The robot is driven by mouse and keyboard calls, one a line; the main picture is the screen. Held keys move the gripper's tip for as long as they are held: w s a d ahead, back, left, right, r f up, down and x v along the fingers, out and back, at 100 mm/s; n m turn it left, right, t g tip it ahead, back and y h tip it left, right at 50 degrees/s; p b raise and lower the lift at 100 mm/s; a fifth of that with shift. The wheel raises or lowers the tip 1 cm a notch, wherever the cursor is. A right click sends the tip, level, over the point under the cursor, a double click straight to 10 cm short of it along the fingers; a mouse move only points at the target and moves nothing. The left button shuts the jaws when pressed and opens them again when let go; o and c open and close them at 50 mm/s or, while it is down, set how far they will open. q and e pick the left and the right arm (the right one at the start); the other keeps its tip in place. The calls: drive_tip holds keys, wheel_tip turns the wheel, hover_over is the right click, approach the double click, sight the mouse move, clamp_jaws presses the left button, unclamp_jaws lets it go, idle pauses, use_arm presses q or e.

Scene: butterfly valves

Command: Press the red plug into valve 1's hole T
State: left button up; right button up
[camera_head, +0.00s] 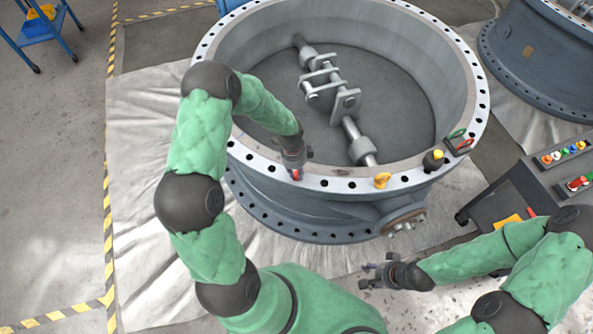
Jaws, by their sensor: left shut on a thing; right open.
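Valve 1 seems to be the large grey ring (262,159) in the middle, with a flat top flange full of dark holes. My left gripper (295,168) is over the near part of that flange, pointing down, and is shut on the red plug (296,175). The plug's lower end is at the flange surface; I cannot tell whether it sits in a hole or just above one. No letter T can be read. My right gripper (376,272) is open and empty, low in front of the valve, apart from it.
A yellow plug (382,180) stands on the flange to the right. A dark container with a yellow top (433,160) and a small tray (458,142) are further right. A cart with coloured plugs (565,165) stands at right. Another valve (535,65) is behind.

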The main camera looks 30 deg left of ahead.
sight(297, 173)
use_arm(q)
drive_tip(key=shift+f, duration=0.25)
idle(0.4)
drive_tip(key=shift+f+b, duration=0.25)
drive_tip(key=shift+b, duration=0.15)
drive_tip(key=o, duration=1.4)
drive_tip(key=shift+r, duration=0.15)
drive_tip(key=shift+r+p, duration=2.55)
drive_tip(key=shift+r, duration=0.4)
drive_tip(key=shift+d+f, duration=0.1)
drive_tip(key=shift+f, duration=0.05)
